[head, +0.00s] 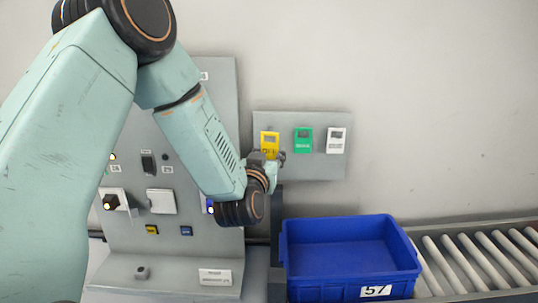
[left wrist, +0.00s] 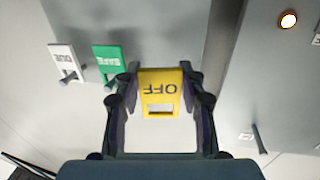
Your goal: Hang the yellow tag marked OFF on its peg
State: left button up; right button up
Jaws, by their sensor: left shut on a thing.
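The yellow tag (head: 270,141) marked OFF is held by my left gripper (head: 276,157), in front of the left end of the small grey board (head: 318,169). In the left wrist view the yellow tag (left wrist: 159,88) sits between both fingers of my left gripper (left wrist: 160,78), its lettering upside down. No peg shows in its slot. A slim peg (left wrist: 259,139) stands bare on the grey panel at right in that view. Whether the tag touches the board cannot be told. My right gripper is not in view.
A green tag (head: 303,139) and a white tag (head: 337,140) hang on the board to the right. A large grey control panel (head: 222,90) stands behind my left arm. A blue crate (head: 350,270) and a roller conveyor (head: 480,262) lie below.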

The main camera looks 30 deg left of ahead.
aim_at(269, 147)
pick_arm(q)
jog(key=shift+w, duration=0.1)
jog(key=shift+a, duration=0.1)
dwell(0.3)
jog(key=shift+w+a, duration=0.1)
jog(key=shift+w, duration=0.05)
jog(key=shift+w+a, duration=0.1)
jog(key=shift+w, duration=0.2)
jog(key=shift+w+a, duration=0.15)
jog(key=shift+a, duration=0.15)
jog(key=shift+w, duration=0.25)
dwell(0.8)
jog(key=shift+w+a, duration=0.25)
jog(key=shift+w+a, duration=0.15)
jog(key=shift+w, duration=0.15)
jog(key=shift+w+a, duration=0.1)
jog(key=shift+w, duration=0.1)
dwell(0.8)
